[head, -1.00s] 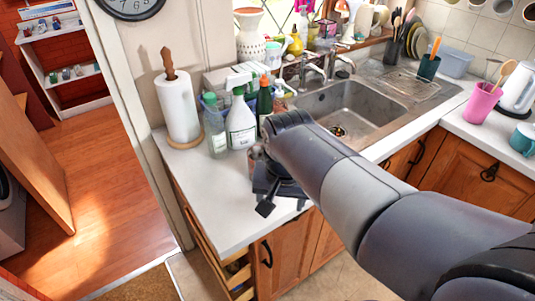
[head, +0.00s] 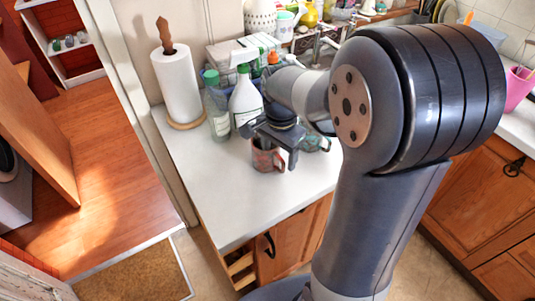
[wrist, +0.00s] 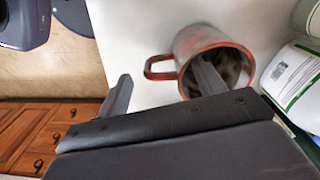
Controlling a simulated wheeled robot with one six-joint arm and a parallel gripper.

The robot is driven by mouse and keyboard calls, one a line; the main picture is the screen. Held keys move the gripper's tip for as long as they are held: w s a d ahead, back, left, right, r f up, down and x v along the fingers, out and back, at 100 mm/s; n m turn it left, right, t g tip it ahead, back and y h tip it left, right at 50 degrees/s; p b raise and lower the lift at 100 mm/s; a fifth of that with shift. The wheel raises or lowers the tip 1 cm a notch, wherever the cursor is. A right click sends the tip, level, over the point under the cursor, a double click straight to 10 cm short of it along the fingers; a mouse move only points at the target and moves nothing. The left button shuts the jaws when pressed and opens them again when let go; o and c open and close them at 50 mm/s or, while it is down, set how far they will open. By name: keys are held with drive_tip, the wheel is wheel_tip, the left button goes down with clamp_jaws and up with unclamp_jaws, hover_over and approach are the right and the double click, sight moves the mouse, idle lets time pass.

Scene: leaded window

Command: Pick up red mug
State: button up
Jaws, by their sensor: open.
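The red mug (head: 264,156) stands upright on the white counter (head: 217,198), below my gripper in the head view. It is reddish and grey with a worn look. In the wrist view the mug (wrist: 207,48) shows its red rim, its dark inside and its handle, which points left. My gripper (wrist: 160,87) is open. One finger overlaps the mug's opening in the picture, and the other lies left of the handle. I cannot tell whether that finger is inside the mug. In the head view my gripper (head: 277,145) is partly hidden by its own wrist.
A white bottle (head: 245,98) and a green-capped bottle (head: 216,108) stand close behind the mug. A paper towel roll (head: 177,84) is at the left. A greenish cup (head: 314,142) stands right of the mug. The counter in front is clear.

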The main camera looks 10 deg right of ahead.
sight(278, 170)
wheel_tip(278, 170, down, 5)
drive_tip(key=shift+r, duration=0.1)
drive_tip(key=c, duration=1.4)
